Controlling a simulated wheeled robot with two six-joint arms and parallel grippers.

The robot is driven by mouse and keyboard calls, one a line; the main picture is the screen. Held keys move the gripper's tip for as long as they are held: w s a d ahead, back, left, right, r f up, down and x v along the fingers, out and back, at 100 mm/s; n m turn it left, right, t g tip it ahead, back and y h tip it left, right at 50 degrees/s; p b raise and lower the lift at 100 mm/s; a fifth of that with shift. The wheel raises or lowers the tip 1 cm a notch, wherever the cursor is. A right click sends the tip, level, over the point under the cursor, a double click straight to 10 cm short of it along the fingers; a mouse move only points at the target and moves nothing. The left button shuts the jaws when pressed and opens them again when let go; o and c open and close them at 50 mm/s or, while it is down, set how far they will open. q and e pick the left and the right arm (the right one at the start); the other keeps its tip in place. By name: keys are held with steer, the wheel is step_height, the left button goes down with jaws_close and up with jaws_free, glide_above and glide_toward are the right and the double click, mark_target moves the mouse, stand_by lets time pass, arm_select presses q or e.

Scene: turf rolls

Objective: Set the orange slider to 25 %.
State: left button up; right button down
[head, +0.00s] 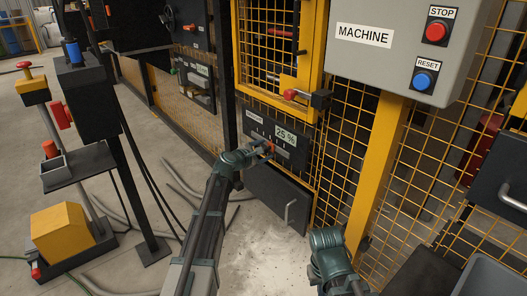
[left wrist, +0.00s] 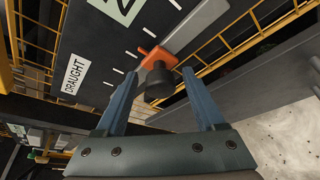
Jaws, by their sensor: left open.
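The orange slider (head: 269,147) sits on a dark panel with a white tick scale and a sign (head: 285,136) reading 25 %. In the left wrist view its orange pointer (left wrist: 155,56) lies across a grey slot, and a black knob (left wrist: 160,82) stands out from it. The panel carries a DRAUGHT label (left wrist: 75,76). My left gripper (head: 263,149) is at the slider. Its two fingers (left wrist: 159,76) are open, one on each side of the knob, with gaps visible. Part of my right arm shows at the lower middle; its gripper cannot be made out.
A drawer front with a handle (head: 289,211) is below the panel. A red-knobbed latch (head: 291,94) is above it. A grey MACHINE box (head: 381,55) with STOP and RESET buttons is at the right. Yellow mesh fencing (head: 343,160) surrounds the panel.

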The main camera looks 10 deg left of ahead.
arm_select(q)
steer(key=p+v, duration=0.3)
steer(key=v, duration=1)
steer(key=shift+s+p, duration=0.35)
steer(key=shift+s, duration=0.05)
steer(key=shift+r, duration=0.1)
steer(key=s+d+f+m+g+h+p, duration=0.1)
steer(key=s+d+m+g+p, duration=0.4)
steer(key=d, duration=0.4)
steer(key=s+d+f+m+g+p, duration=0.1)
steer(key=s+d+m+g+p, duration=0.15)
steer(key=s+d+m, duration=0.45)
steer(key=s+d+r+m+g+y+p, duration=0.1)
steer(key=s+d+m+g+y+p, duration=0.2)
steer(key=s+m, duration=0.5)
steer(key=s+r+m+g+y+p, duration=0.1)
steer(key=s+m+g+y+p, duration=0.4)
steer(key=s, duration=0.6)
step_height(320, 180, up, 37)
steer(key=m+t+p, duration=0.1)
steer(key=p, duration=3.6)
steer(key=shift+w+t, duration=0.1)
steer(key=shift+t, duration=0.15)
